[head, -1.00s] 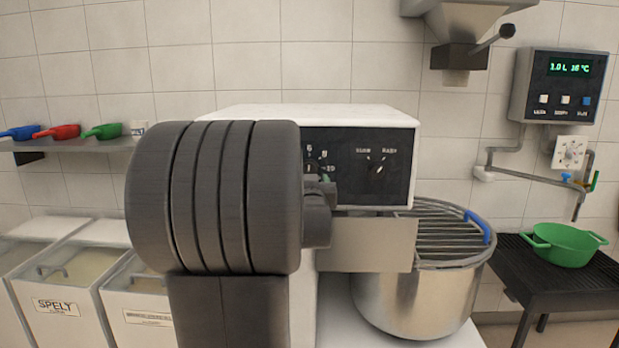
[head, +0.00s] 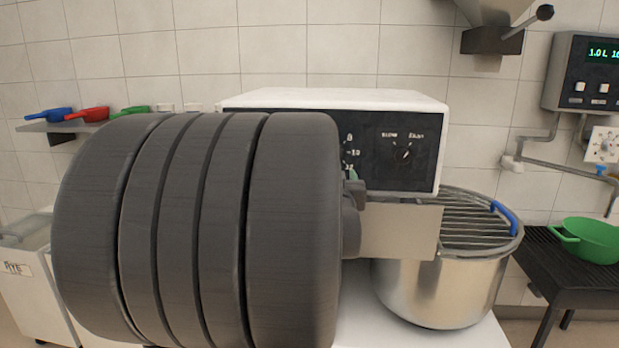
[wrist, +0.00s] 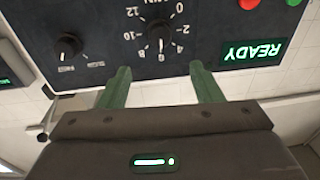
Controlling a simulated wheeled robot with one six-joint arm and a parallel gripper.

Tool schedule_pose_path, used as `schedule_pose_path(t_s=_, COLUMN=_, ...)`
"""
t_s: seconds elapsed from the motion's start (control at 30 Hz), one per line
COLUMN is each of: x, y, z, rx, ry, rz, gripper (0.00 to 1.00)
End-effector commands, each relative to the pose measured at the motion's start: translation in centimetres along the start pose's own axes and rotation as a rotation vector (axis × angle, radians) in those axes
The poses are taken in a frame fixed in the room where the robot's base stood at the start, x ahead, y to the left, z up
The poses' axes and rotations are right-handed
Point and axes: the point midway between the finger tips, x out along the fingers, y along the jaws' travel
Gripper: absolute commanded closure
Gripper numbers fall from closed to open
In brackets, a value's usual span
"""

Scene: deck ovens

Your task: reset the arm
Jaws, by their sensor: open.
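My gripper (wrist: 158,72) shows in the wrist view, its two green fingers apart with nothing between them. Its fingertips point at the mixer's dark control panel (wrist: 90,24), which appears upside down there. A timer dial (wrist: 160,36) lies just beyond and between the fingertips; I cannot tell whether they touch the panel. In the head view my dark arm fills the left and centre foreground. It hides most of the gripper and the left part of the panel (head: 418,170).
The mixer has a white top (head: 340,99) and a steel bowl (head: 440,290) under a wire guard (head: 470,222). A green basin (head: 590,240) stands on a dark table at right. Coloured scoops (head: 88,114) lie on a left shelf. A flour bin (head: 30,290) is at lower left.

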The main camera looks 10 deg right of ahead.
Motion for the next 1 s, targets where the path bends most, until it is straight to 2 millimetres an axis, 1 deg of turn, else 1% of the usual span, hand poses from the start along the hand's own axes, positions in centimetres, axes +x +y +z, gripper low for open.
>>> schedule_pose_path(t_s=0.17, x=1.5, y=0.0, z=0.0, rx=0.0, ry=-0.002, rz=0.0, gripper=0.41)
schedule_pose_path(t_s=0.7, x=10.2, y=0.0, z=0.1, rx=0.0, ry=-0.003, rz=0.001, gripper=0.41)
schedule_pose_path(t_s=0.8, x=11.5, y=0.1, z=0.1, rx=0.0, ry=-0.004, rz=0.001, gripper=0.41)
schedule_pose_path(t_s=1.0, x=13.2, y=0.1, z=0.2, rx=0.0, ry=-0.004, rz=0.001, gripper=0.41)
